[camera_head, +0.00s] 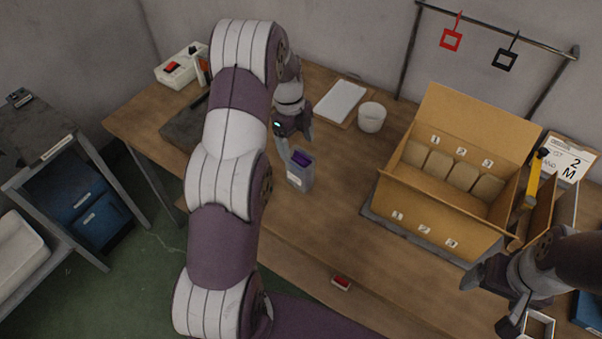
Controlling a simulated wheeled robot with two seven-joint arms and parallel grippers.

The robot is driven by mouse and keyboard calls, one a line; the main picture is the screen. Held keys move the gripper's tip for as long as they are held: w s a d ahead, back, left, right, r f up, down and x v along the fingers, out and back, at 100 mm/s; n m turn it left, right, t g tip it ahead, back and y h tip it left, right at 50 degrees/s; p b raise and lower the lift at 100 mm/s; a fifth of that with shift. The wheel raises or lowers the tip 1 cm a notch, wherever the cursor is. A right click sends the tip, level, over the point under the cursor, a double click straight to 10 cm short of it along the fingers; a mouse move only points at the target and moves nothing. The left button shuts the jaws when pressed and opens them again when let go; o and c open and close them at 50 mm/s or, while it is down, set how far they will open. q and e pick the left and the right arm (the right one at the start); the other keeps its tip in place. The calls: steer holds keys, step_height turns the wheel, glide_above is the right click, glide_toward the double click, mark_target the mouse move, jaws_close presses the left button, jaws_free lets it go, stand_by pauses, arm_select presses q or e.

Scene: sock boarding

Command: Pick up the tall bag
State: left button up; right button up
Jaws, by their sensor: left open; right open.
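A tall, narrow grey-blue bag (300,177) with a purple top stands upright on the wooden table, left of centre. My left gripper (296,146) is open, just above and behind the bag, with its fingers pointing down. One finger is close to the bag's top left; I cannot tell whether it touches. My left arm crosses the view in front of the table's left part. My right gripper (487,303) is open and empty at the lower right, in front of the cardboard box and far from the bag.
An open cardboard box (432,208) with numbered compartments stands on the right. A small red-and-white item (341,283) is near the front edge. The table between bag and box is clear.

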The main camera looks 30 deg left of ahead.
mark_target(300, 158)
arm_select(q)
steer(key=shift+d+f, duration=0.45)
steer(key=shift+f, duration=0.05)
steer(key=shift+d+f, duration=0.15)
steer(key=shift+f, duration=0.2)
steer(key=f+p, duration=0.1)
steer(key=f, duration=0.1)
steer(key=f+p, duration=0.1)
steer(key=f, duration=0.2)
steer(key=shift+w+a+f+p, duration=0.15)
steer(key=shift+a+p, duration=0.05)
steer(key=shift+p, duration=0.1)
steer(key=shift+d, duration=0.2)
steer(key=c, duration=1.3)
arm_select(e)
steer(key=r, duration=0.3)
steer(key=shift+d, duration=0.2)
